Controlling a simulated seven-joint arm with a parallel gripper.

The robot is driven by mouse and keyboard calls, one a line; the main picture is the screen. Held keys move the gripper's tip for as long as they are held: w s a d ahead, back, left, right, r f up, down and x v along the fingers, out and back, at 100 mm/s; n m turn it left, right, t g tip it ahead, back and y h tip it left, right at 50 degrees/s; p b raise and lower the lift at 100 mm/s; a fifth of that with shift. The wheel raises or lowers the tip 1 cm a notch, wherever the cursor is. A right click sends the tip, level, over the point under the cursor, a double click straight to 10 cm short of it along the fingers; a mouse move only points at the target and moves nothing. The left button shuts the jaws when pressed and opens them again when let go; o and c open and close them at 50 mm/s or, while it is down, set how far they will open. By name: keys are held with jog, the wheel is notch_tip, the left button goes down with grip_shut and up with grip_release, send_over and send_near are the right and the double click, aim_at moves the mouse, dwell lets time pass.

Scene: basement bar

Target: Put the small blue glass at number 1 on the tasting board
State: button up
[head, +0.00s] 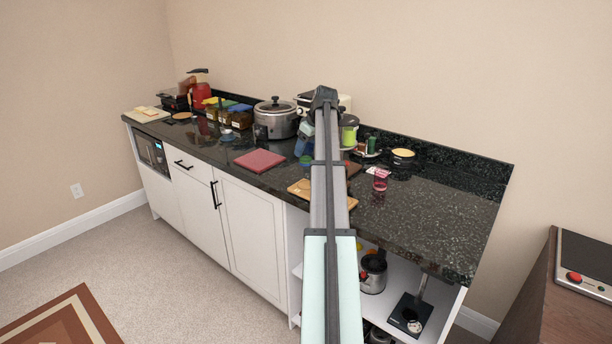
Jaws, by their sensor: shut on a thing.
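My arm reaches up the middle of the head view and bends over the counter. My gripper (306,131) hangs just left of the arm, small and partly hidden. It is shut on the small blue glass (303,147), which shows just below it. I cannot tell how far the glass is above the counter. The wooden tasting board (299,189) lies on the counter nearer the front edge, below the glass in the picture. My arm crosses the board and hides its middle. Its numbers cannot be read from here.
A pinkish-red glass (381,179) stands right of the board. A red mat (260,161) lies to the left. A slow cooker (276,118), a green-and-white item (348,131) and a yellow-topped bowl (402,157) stand behind. The counter's right end (440,210) is clear.

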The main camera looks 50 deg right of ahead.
aim_at(312, 155)
jog(key=shift+f, duration=4.3)
jog(key=shift+f, duration=0.15)
jog(key=o, duration=1.2)
jog(key=shift+o, duration=0.2)
jog(key=v, duration=1.2)
jog(key=shift+r, duration=0.25)
